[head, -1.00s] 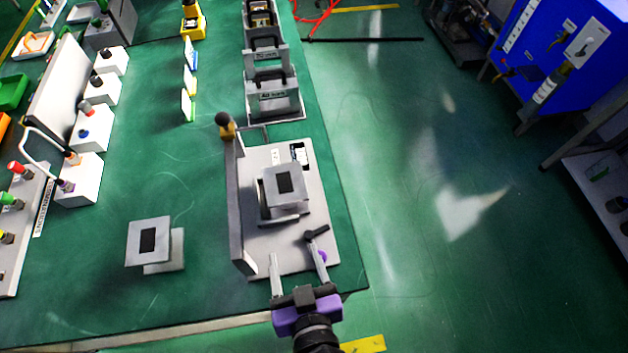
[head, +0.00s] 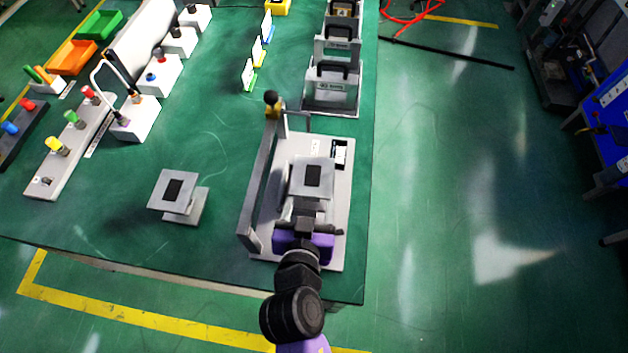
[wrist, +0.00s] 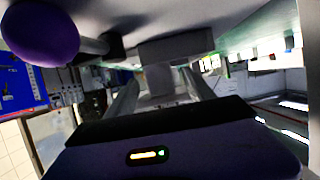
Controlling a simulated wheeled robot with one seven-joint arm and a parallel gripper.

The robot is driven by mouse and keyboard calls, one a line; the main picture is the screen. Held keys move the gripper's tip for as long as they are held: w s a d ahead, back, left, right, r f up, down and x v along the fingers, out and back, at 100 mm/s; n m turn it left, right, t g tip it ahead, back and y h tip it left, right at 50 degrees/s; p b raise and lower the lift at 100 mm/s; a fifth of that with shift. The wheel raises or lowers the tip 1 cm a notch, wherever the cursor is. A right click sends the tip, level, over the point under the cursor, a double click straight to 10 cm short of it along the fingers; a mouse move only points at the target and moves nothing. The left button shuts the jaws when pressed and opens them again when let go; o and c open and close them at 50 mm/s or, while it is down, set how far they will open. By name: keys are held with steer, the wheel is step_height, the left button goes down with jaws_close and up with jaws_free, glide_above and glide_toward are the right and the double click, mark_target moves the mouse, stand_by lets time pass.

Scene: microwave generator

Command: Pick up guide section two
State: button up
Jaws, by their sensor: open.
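Two grey pieces, each a flat top plate with a black pad over a lower plate, show in the head view. One piece (head: 312,174) stands on the grey fixture plate (head: 338,205); the other piece (head: 174,190) stands on the green table to the left. No label tells me which is guide section two. My gripper (head: 306,210) is open at the near side of the piece on the fixture. In the wrist view, a grey part (wrist: 158,82) of that piece lies between my two fingers (wrist: 160,92). I cannot tell whether they touch it.
An upright grey wall (head: 263,185) runs along the fixture's left side, with a black-knobbed post (head: 272,104) at its far end. A purple knob (wrist: 40,32) is close in the wrist view. Grey frames (head: 333,88) stand behind. Open floor lies right of the table.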

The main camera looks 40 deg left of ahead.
steer(key=shift+p+x, duration=0.5)
steer(key=shift+x, duration=2.25)
steer(key=shift+d, duration=0.1)
jaws_close()
steer(key=shift+r, duration=0.1)
